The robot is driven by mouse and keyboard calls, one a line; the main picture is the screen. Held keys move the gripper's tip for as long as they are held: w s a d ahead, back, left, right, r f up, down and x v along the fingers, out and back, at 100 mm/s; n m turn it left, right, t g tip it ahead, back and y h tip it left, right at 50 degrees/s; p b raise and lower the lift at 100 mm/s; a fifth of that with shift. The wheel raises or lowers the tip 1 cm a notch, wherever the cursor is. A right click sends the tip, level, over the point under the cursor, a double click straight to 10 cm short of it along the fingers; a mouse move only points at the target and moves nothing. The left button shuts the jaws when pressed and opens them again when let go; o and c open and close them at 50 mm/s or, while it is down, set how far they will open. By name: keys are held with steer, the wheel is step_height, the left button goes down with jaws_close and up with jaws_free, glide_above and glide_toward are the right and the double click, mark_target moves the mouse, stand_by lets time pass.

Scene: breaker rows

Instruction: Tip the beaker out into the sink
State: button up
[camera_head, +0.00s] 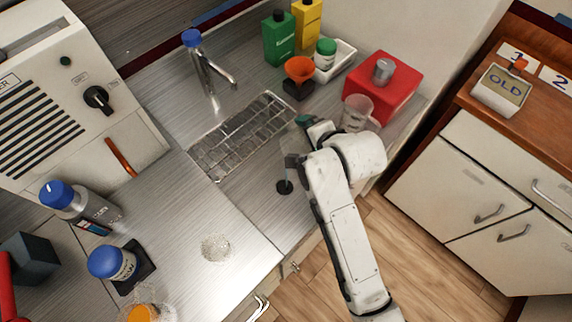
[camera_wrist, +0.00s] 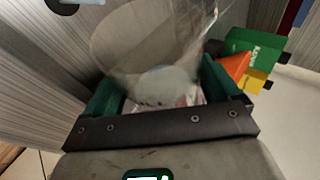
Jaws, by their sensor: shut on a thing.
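My gripper (camera_wrist: 162,90) is shut on a clear beaker (camera_wrist: 150,45), which sits between its two green fingertips in the wrist view. A pale round patch shows low in the beaker; I cannot tell whether it is liquid or the base. In the head view my gripper (camera_head: 297,140) is over the right edge of the sink (camera_head: 240,135), which has a slatted metal grate. The held beaker is barely visible there, and its exact tilt cannot be told. A blue-topped tap (camera_head: 205,62) stands behind the sink.
Another clear cup (camera_head: 357,112) stands beside a red box (camera_head: 385,85), close to my wrist. An orange funnel (camera_head: 299,70), green bottle (camera_head: 279,40) and white tray (camera_head: 338,62) stand behind. A black disc (camera_head: 285,187) lies in front. Blue-capped bottles (camera_head: 112,262) stand left.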

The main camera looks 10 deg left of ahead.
steer(key=shift+s+a+r+n+t+h, duration=0.2)
steer(key=shift+r+t+h, duration=0.1)
steer(key=shift+t, duration=0.1)
steer(key=shift+s+a+r+n+t+h, duration=0.1)
steer(key=shift+s+r+n+t+h, duration=0.1)
steer(key=shift+r+t, duration=0.15)
stand_by(1.2)
steer(key=shift+w, duration=0.1)
steer(key=shift+w+d+f+g, duration=0.15)
steer(key=shift+w+d+g, duration=0.1)
steer(key=shift+g, duration=0.1)
steer(key=shift+w+d+f+m+g+y+b, duration=0.2)
steer(key=shift+w+f+m+g+y, duration=0.15)
steer(key=shift+f+g, duration=0.1)
steer(key=shift+w+d+f+m+g+y+b, duration=0.2)
steer(key=shift+f+m+g+y, duration=0.05)
steer(key=shift+f+g+y, duration=0.15)
